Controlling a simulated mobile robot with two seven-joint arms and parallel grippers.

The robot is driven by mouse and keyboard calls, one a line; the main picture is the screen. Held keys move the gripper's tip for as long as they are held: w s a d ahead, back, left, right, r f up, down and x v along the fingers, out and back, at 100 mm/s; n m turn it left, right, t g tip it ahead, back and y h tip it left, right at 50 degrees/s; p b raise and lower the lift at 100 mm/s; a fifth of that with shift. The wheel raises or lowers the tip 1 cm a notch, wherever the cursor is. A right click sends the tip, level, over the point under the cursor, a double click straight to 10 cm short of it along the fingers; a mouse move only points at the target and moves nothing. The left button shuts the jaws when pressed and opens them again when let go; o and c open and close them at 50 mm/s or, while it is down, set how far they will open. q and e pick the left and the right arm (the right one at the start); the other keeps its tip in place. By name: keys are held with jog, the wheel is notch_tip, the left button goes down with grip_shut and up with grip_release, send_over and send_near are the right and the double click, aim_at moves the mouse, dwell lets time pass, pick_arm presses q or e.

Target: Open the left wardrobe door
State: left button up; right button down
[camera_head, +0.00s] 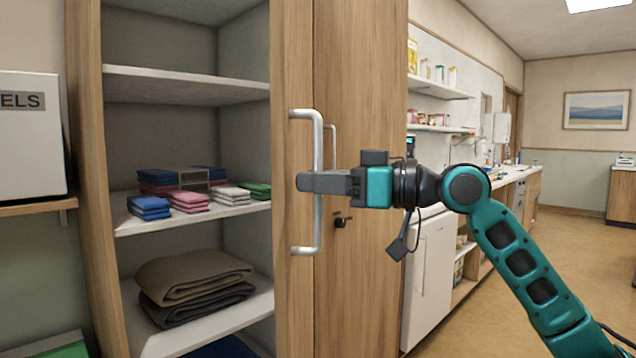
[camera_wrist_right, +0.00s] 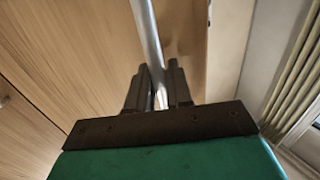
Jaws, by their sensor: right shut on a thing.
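The upright silver bar handle (camera_head: 318,222) stands out from a narrow wooden panel (camera_head: 292,60) beside the open shelves. I take this panel for the left wardrobe door; how far it stands open I cannot tell. My right gripper (camera_head: 308,182) reaches in from the right and is shut around the middle of the bar. In the right wrist view the bar (camera_wrist_right: 146,35) runs down between the fingers (camera_wrist_right: 158,88). To the right is another wooden door (camera_head: 368,80), which looks shut, with its own thin handle (camera_head: 334,145) and a dark lock (camera_head: 342,221). My left gripper is not in view.
Shelves at the left hold folded cloths (camera_head: 190,200) and brown blankets (camera_head: 190,275). A white labelled box (camera_head: 30,140) stands at the far left. A white cabinet (camera_head: 430,275) and counter line the wall beyond. The floor (camera_head: 470,330) at the right looks clear.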

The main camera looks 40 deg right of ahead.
jog(key=shift+d, duration=0.15)
jog(key=c, duration=1.2)
grip_release()
jog(key=shift+w, duration=0.1)
jog(key=shift+b+v, duration=1.1)
jog(key=shift+v, duration=5.35)
